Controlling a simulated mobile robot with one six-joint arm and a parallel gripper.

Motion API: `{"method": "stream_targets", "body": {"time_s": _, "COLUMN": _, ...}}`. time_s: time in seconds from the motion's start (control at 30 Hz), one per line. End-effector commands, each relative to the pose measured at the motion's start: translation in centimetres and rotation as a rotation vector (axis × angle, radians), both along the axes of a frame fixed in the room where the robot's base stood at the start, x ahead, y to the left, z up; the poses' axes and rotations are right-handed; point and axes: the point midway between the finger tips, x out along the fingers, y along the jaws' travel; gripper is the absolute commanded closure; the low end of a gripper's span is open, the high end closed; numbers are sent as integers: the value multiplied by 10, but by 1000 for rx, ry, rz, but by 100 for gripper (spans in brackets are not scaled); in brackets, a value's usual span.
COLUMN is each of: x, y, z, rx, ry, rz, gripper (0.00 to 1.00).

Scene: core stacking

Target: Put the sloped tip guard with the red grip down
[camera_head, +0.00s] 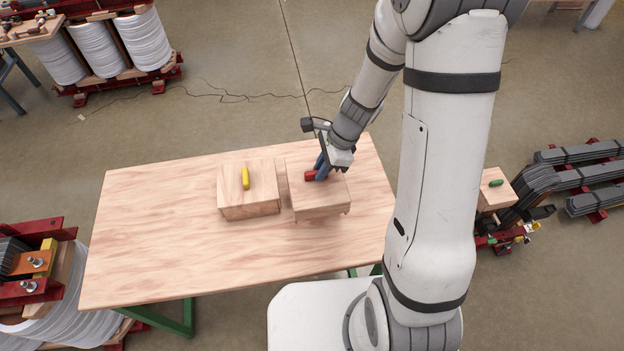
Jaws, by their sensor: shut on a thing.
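The sloped tip guard with the red grip (318,197) is a pale wooden block at the right-middle of the table. Its red grip (310,176) shows on top, partly hidden by my gripper. My gripper (321,172) is above the block, shut on the red grip. The block's underside is hard to see, so I cannot tell whether it touches the table or hangs slightly above it.
A similar wooden block with a yellow grip (245,178) stands just left, a narrow gap apart. The wooden table (150,240) is bare at left and front. A block with a green grip (496,183) is off the table at right. White coils (93,47) stand behind left.

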Motion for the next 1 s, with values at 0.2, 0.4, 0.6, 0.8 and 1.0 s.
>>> {"method": "stream_targets", "body": {"time_s": 0.2, "x": 0, "y": 1, "z": -24, "rx": 0, "ry": 2, "rz": 3, "gripper": 100}}
{"method": "stream_targets", "body": {"time_s": 0.4, "x": 0, "y": 1, "z": -50, "rx": 0, "ry": 1, "rz": 3, "gripper": 100}}
{"method": "stream_targets", "body": {"time_s": 0.6, "x": 0, "y": 2, "z": -51, "rx": 0, "ry": -2, "rz": 5, "gripper": 100}}
{"method": "stream_targets", "body": {"time_s": 0.8, "x": 0, "y": 2, "z": -55, "rx": 0, "ry": -2, "rz": 5, "gripper": 100}}
{"method": "stream_targets", "body": {"time_s": 1.0, "x": 0, "y": 2, "z": -53, "rx": 0, "ry": -1, "rz": 5, "gripper": 70}}
